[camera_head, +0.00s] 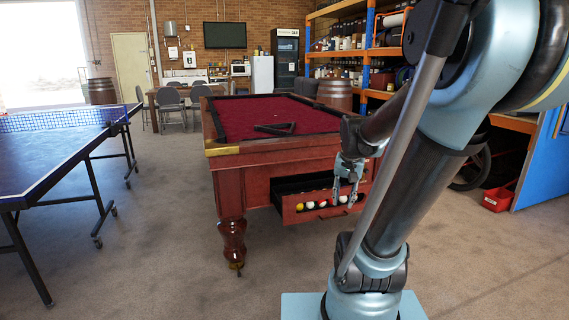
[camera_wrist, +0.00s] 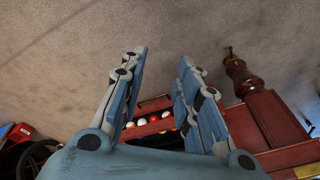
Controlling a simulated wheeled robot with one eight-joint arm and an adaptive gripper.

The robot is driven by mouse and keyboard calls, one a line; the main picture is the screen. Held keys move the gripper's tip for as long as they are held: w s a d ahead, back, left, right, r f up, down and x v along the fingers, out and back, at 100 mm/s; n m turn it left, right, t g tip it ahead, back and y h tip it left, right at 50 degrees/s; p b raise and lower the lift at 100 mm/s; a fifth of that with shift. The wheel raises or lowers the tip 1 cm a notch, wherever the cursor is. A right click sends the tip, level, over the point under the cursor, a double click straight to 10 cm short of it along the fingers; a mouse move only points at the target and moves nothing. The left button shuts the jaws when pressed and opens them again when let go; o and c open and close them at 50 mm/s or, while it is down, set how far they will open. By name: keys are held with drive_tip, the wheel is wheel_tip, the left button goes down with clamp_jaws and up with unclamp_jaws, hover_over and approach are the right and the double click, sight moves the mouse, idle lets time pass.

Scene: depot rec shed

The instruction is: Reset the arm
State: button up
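My gripper (camera_head: 344,198) hangs at the end of my bent blue-and-black arm, in front of the pool table's near end. In the wrist view its two fingers (camera_wrist: 163,62) stand apart with nothing between their tips, so it is open and empty. In the head view the fingers overlap the open drawer (camera_head: 322,211) of the pool table. The drawer holds several balls in a row; the balls (camera_wrist: 148,120) also show between the fingers in the wrist view. I cannot tell whether a finger touches the drawer.
The pool table (camera_head: 262,118) has a red cloth with a black triangle rack (camera_head: 275,129) on it. A blue table-tennis table (camera_head: 52,152) stands at left. Shelves (camera_head: 370,52) and a red bin (camera_head: 498,198) are at right. The floor between the tables is clear.

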drive_tip(key=s+f+n, duration=0.2)
drive_tip(key=s, duration=0.4)
drive_tip(key=s+f+n, duration=0.2)
drive_tip(key=s+f, duration=0.1)
drive_tip(key=s, duration=0.4)
drive_tip(key=shift+a+f, duration=0.3)
drive_tip(key=shift+a, duration=0.1)
drive_tip(key=shift+w+f, duration=0.2)
drive_tip(key=shift+w, duration=0.25)
drive_tip(key=shift+o, duration=0.4)
